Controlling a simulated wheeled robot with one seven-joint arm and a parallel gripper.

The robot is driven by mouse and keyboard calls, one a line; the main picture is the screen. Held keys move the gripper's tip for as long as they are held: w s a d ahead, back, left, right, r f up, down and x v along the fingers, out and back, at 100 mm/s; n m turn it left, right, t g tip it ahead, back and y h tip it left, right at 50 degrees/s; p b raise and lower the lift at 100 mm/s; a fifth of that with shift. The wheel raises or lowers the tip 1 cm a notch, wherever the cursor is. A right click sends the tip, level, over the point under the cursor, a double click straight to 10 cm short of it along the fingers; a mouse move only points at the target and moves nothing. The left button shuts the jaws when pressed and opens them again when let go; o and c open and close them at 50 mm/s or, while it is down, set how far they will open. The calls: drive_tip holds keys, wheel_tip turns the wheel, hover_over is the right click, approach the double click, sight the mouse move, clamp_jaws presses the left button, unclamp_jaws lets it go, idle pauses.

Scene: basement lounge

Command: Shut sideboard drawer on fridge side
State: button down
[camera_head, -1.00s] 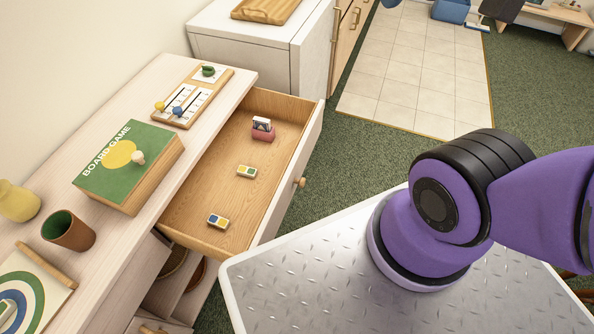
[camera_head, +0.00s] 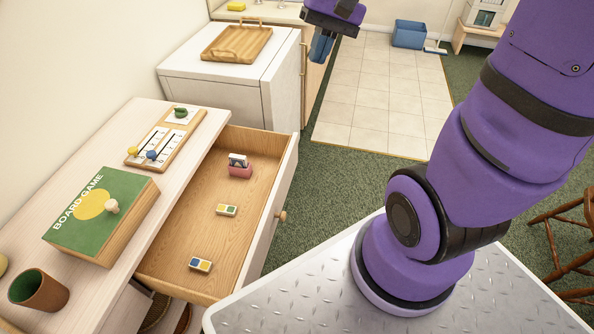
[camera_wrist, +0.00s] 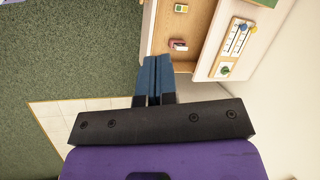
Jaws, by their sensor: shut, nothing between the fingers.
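The sideboard (camera_head: 110,138) runs along the left wall. Its drawer (camera_head: 190,228) nearest the white fridge (camera_head: 230,80) is pulled well out, with a round wooden knob (camera_head: 282,216) on its white front. Inside lie two domino-like tiles (camera_head: 226,210) and a small pink holder (camera_head: 240,168). My gripper (camera_head: 321,47) is shut and empty, high at the top of the head view, beyond the drawer near the fridge. In the wrist view, the blue fingers (camera_wrist: 154,76) are together, and the open drawer (camera_wrist: 191,38) shows beyond them.
A board game box (camera_head: 100,213), a scoring board (camera_head: 166,138) and a brown cup (camera_head: 38,291) stand on the sideboard top. A wooden tray (camera_head: 236,42) sits on the fridge. Green carpet (camera_head: 345,190) is clear right of the drawer. A wooden chair (camera_head: 565,235) stands at the right.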

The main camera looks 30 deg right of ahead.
drive_tip(key=w+d+f+m+y, duration=0.3)
drive_tip(key=w+f, duration=0.1)
drive_tip(key=f, duration=0.4)
drive_tip(key=w+d+f+m+t+y, duration=0.1)
drive_tip(key=w+d+f+m+y, duration=0.2)
drive_tip(key=f, duration=0.4)
drive_tip(key=w+d+f+m+y, duration=0.3)
drive_tip(key=w+f, duration=0.1)
drive_tip(key=f, duration=0.4)
drive_tip(key=s+d+f+m+t+y, duration=0.1)
drive_tip(key=d+f+m+t, duration=0.15)
drive_tip(key=f, duration=0.45)
drive_tip(key=d+f+m+t+y, duration=0.1)
drive_tip(key=d+f+m+t, duration=0.1)
drive_tip(key=f+m+t, duration=0.35)
drive_tip(key=m+t+h, duration=0.3)
drive_tip(key=m+t, duration=0.1)
drive_tip(key=m, duration=0.2)
approach(290, 169)
drive_tip(key=x, duration=0.7)
drive_tip(key=shift+w+f, duration=0.25)
drive_tip(key=shift+w, duration=0.05)
drive_tip(key=shift+a, duration=0.15)
